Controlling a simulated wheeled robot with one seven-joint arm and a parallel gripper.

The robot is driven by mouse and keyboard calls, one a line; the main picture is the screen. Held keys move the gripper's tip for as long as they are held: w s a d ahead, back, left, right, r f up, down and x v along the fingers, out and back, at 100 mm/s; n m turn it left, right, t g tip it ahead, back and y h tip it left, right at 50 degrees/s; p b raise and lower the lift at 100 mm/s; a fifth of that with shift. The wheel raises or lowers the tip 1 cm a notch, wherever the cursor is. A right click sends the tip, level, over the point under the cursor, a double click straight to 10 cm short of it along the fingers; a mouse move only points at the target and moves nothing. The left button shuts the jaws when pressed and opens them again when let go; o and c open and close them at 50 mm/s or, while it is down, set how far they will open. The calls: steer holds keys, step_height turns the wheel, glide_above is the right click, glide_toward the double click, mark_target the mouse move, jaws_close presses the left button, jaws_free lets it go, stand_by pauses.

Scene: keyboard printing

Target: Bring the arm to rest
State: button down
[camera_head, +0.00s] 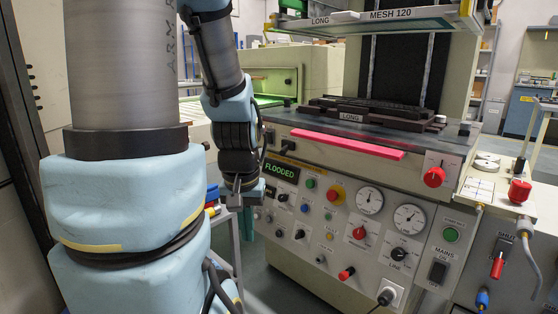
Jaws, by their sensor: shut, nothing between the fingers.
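My arm stands at the left of the view, its thick grey and pale blue links close to the camera. Its far part hangs down in front of the printing machine's left end. My gripper (237,203) is at the lower end, pointing down, small and partly dark. Its fingers look shut with nothing visible between them. It is left of the machine's control panel (330,225), apart from the knobs as far as I can see. The panel's green display (281,171) reads FLOODED.
A pink bar (345,144) runs along the machine's front edge. A dark fixture (370,112) sits on the bed below a raised frame (370,22) labelled LONG, MESH 120. Red knobs (435,177) and a red-handled switch (498,265) stick out at right.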

step_height(320, 180, up, 22)
steer(key=p, duration=1.9)
steer(key=shift+p, duration=0.3)
stand_by(0.4)
